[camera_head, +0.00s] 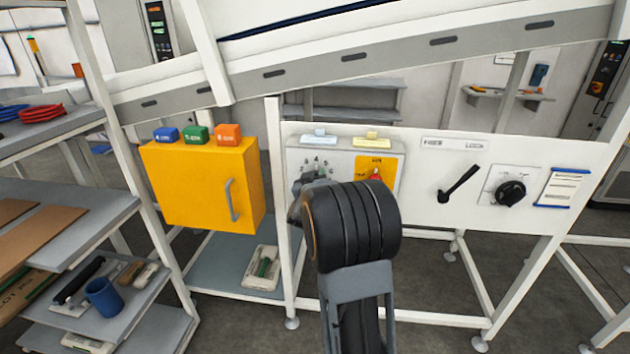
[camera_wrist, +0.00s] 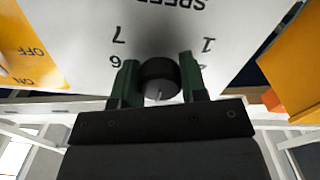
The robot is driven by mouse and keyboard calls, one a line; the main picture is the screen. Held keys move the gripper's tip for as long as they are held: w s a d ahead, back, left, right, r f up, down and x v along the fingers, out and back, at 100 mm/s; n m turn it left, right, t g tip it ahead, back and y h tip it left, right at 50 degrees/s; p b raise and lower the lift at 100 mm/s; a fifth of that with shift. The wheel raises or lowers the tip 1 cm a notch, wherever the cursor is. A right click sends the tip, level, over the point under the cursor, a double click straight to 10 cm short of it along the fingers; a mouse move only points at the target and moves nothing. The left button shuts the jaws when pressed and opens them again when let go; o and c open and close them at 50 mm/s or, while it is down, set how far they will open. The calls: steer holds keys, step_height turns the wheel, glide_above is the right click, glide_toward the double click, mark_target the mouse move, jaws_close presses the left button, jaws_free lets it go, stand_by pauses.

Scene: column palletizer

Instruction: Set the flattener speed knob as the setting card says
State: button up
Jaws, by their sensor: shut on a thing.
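The speed knob (camera_wrist: 158,70) is round and black, on a white panel face marked SPEED, with 7, 6, 1 and 2 legible upside down in the wrist view. My gripper (camera_wrist: 159,85) has its two dark green fingers on either side of the knob, shut on it. A light line shows on the knob's near side; I cannot tell its exact setting. In the head view, my arm hides most of the knob, and the dial marks (camera_head: 318,163) show above. A white card with blue edges (camera_head: 562,187) hangs at the far right; its text is too small to read.
A yellow ON/OFF plate with a red switch (camera_head: 376,174) is right of the dial. Further right are a black lever (camera_head: 458,184) and another black rotary knob (camera_head: 510,192). A yellow cabinet (camera_head: 190,185) stands left, with a loaded shelf (camera_head: 120,205) beyond it.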

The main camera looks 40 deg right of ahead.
steer(key=m+b, duration=0.4)
steer(key=b, duration=0.1)
steer(key=shift+f, duration=0.3)
steer(key=m+b, duration=0.4)
steer(key=shift+r, duration=0.15)
steer(key=shift+r+m+b, duration=0.1)
steer(key=shift+m+b, duration=0.65)
steer(key=shift+m, duration=0.15)
steer(key=shift+r, duration=0.1)
steer(key=o, duration=0.9)
steer(key=v, duration=1.4)
